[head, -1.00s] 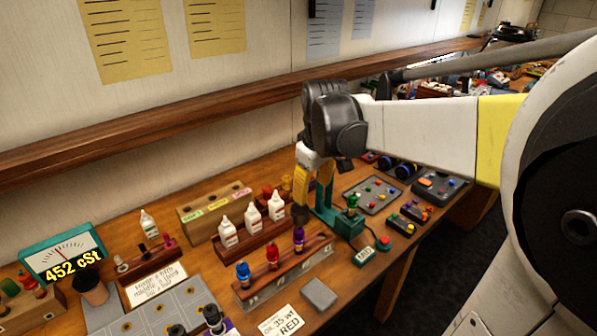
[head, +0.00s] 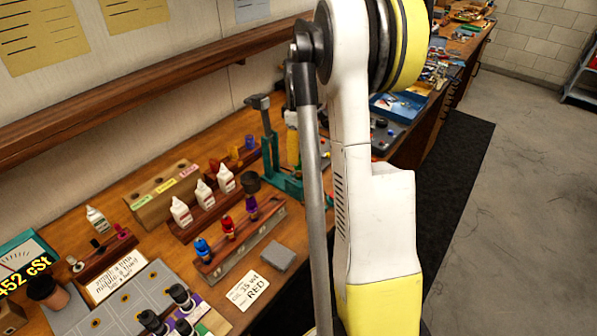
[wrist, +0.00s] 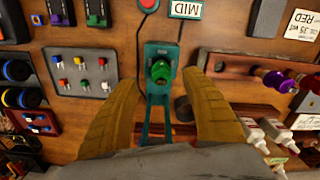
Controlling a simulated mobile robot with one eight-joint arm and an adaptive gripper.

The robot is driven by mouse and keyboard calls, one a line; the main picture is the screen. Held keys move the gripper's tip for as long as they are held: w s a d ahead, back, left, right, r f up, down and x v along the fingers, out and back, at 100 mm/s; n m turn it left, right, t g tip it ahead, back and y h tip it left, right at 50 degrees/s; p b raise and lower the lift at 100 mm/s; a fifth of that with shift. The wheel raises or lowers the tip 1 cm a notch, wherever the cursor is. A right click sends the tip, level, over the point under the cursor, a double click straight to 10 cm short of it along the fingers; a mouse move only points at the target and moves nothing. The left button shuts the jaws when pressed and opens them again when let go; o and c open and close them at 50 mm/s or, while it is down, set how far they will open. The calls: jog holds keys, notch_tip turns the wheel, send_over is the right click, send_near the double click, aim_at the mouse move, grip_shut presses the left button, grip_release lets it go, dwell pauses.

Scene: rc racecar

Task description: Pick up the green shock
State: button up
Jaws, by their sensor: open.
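The green shock (wrist: 160,72) stands in a teal stand (wrist: 160,50) on the bench in the wrist view. My gripper (wrist: 160,80) is open, with one yellow-brown finger left of the shock and one right of it, gaps on both sides. I cannot tell whether the fingertips are level with the shock or still above it. In the head view, part of my gripper (head: 292,145) shows by the teal stand (head: 270,145), beside my arm. The green shock is hidden behind my arm there.
A wooden rack with blue, red and purple shocks (head: 240,240) stands left of the stand. White bottles (head: 203,195) stand behind it. A tray of coloured parts (wrist: 85,72) lies left in the wrist view.

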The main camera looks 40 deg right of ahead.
notch_tip(320, 180, down, 5)
jog(key=shift+b, duration=0.7)
jog(key=shift+a, duration=0.1)
grip_shut()
jog(key=shift+r, duration=0.1)
notch_tip(320, 180, up, 10)
jog(key=p, duration=0.2)
jog(key=shift+r+p, duration=0.15)
jog(key=shift+p, duration=0.2)
notch_tip(320, 180, up, 8)
jog(key=f+p, duration=0.1)
jog(key=p, duration=0.4)
send_over(299, 165)
jog(key=shift+w+d+r, duration=0.2)
jog(key=shift+w+d, duration=0.15)
jog(key=shift+w, duration=0.05)
